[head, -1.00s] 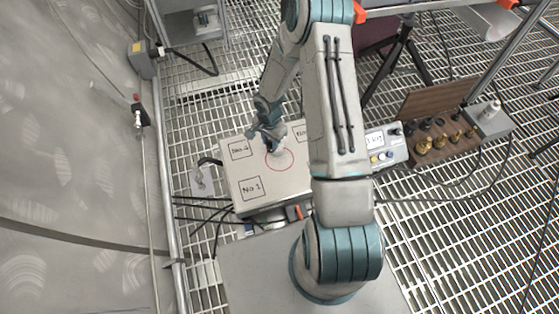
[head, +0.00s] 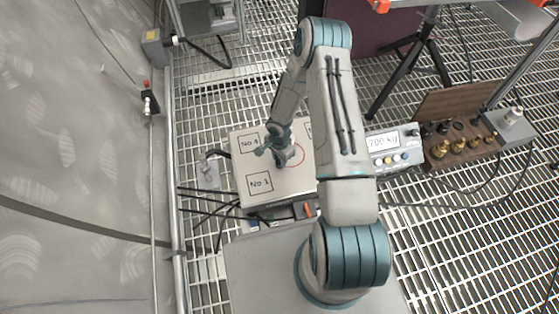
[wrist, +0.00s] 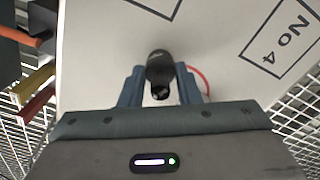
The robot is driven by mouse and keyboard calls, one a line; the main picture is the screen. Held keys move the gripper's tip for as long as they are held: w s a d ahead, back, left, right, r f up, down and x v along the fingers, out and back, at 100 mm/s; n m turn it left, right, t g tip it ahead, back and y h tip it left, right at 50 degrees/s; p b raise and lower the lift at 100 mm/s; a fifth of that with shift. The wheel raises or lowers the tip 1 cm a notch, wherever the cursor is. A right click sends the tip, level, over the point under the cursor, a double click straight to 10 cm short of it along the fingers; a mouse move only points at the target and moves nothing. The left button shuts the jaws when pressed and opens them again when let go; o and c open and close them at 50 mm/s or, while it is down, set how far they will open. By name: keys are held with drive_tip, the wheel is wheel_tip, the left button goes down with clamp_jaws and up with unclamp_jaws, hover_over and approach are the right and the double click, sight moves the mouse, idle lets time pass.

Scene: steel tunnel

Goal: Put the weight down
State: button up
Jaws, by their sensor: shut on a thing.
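A small dark weight (wrist: 160,72) with a round knob is between my gripper's blue-grey fingers in the wrist view. My gripper (wrist: 160,88) is shut on it. In the head view my gripper (head: 284,158) is low over the pale scale plate (head: 288,184), at the left part of the red circle (head: 301,156). The weight is mostly hidden there, and I cannot tell whether it touches the plate. Squares marked No 1 and No 4 are printed on the plate. The display box (head: 384,143) beside it seems to read 700 kg.
A wooden weight rack (head: 459,149) with several brass and dark weights stands to the right. A black tripod (head: 408,65) is behind. Cables lie left of the plate. The floor is open metal grating, and a curved wall (head: 70,160) rises at left.

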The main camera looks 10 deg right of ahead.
drive_tip(key=shift+f, duration=0.35)
drive_tip(key=o, duration=0.7)
drive_tip(key=shift+f, duration=0.1)
drive_tip(key=shift+c, duration=0.2)
drive_tip(key=o, duration=0.4)
drive_tip(key=shift+o, duration=0.2)
drive_tip(key=shift+r, duration=0.2)
